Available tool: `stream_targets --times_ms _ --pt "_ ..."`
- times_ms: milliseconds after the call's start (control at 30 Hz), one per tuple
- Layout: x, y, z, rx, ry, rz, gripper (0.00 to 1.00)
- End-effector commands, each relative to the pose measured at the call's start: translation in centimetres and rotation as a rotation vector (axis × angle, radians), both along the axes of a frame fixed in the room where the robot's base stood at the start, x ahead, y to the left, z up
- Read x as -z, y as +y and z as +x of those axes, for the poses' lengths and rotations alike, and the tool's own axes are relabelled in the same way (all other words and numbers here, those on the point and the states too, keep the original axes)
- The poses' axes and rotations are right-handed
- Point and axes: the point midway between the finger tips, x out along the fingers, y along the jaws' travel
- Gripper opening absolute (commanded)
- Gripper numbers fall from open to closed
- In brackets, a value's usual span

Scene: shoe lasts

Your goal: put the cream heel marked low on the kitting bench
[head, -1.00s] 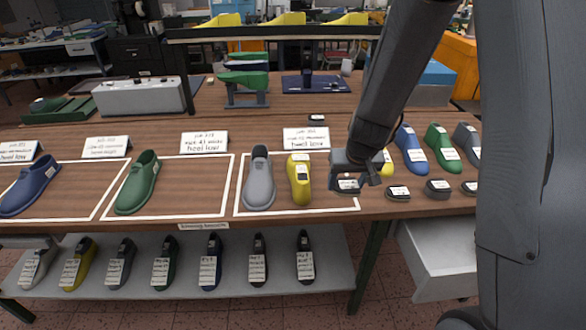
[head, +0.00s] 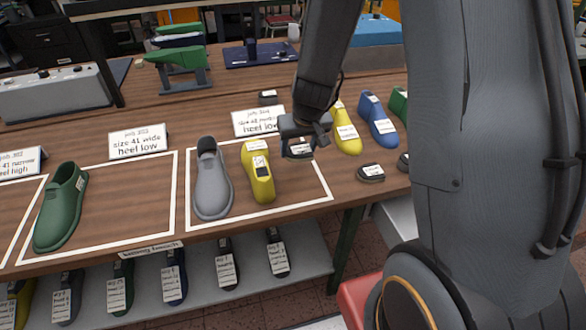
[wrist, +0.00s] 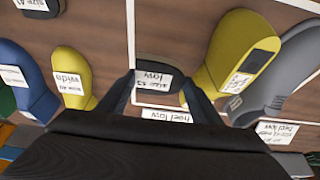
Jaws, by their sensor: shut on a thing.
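My gripper (head: 299,152) is shut on a small heel piece (wrist: 158,72) with a dark face and a white label that reads "low" in the wrist view. In the head view the heel's label (head: 300,149) shows below the jaws. It is at the right edge of the right-hand white outline on the wooden bench (head: 110,205). I cannot tell whether it touches the bench. Inside that outline, a yellow last (head: 257,172) is just left of the heel and a grey shoe (head: 211,180) is farther left.
A card (head: 257,122) reading "heel low" stands behind the outline. Right of my gripper are a yellow last (head: 345,130), a blue last (head: 377,122) and a loose heel (head: 371,172). A green shoe (head: 60,207) is in the outline to the left. A lower shelf (head: 310,265) holds several lasts.

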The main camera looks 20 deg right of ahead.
Motion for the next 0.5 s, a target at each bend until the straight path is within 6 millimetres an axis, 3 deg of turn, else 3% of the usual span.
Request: stream_targets --times_ms 167,500 --pt "2.2 0.1 0.1 0.000 0.001 0.001 0.37" --pt "3.3 0.2 0.1 -0.003 0.000 0.000 0.37"
